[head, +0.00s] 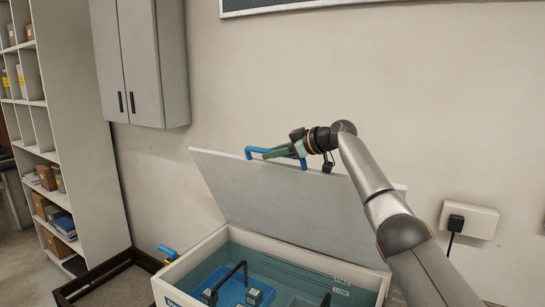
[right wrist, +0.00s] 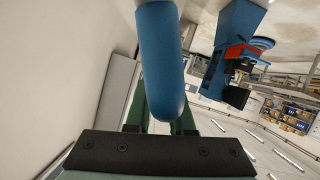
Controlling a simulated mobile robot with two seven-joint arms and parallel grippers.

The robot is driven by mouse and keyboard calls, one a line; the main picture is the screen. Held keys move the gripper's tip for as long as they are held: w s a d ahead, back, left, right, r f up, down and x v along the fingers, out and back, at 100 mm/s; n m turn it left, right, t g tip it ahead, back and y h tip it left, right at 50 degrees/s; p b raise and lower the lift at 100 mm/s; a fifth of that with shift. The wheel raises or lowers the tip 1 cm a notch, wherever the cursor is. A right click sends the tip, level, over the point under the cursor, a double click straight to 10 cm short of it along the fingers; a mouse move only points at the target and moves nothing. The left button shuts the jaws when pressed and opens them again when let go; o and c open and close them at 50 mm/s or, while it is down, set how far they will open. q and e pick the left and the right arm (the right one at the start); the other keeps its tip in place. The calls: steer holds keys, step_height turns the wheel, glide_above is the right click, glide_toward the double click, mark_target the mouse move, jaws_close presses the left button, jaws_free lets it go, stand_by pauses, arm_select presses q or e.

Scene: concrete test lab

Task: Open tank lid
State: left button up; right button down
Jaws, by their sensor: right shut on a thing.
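The tank (head: 205,245) is a white-rimmed box standing against the wall. Its pale grey lid (head: 285,195) is raised steeply on the far side, leaving the inside exposed. A blue handle (head: 257,150) sits at the lid's upper edge. My right gripper (head: 280,153), with green fingers, is shut on this handle. In the right wrist view the blue handle (right wrist: 160,60) runs between the green fingers (right wrist: 160,118), whose tips are partly hidden behind it. My left gripper is in neither view.
Inside the tank is a blue basket (head: 232,290) with a black handle. A blue valve (head: 167,251) sticks out at the tank's left. A dark-framed tray (head: 115,275) lies left of it. A wall cabinet (head: 140,60), shelves (head: 90,130) and a socket (head: 470,219) surround it.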

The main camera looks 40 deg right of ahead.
steer(key=shift+w+d, duration=0.1)
steer(key=shift+d, duration=0.2)
steer(key=c, duration=0.8)
jaws_free()
steer(key=shift+r, duration=0.1)
steer(key=shift+s+d+r, duration=0.1)
steer(key=shift+s+d, duration=0.05)
steer(key=shift+s, duration=0.25)
steer(key=shift+b+v, duration=1.9)
steer(key=shift+v, duration=3.95)
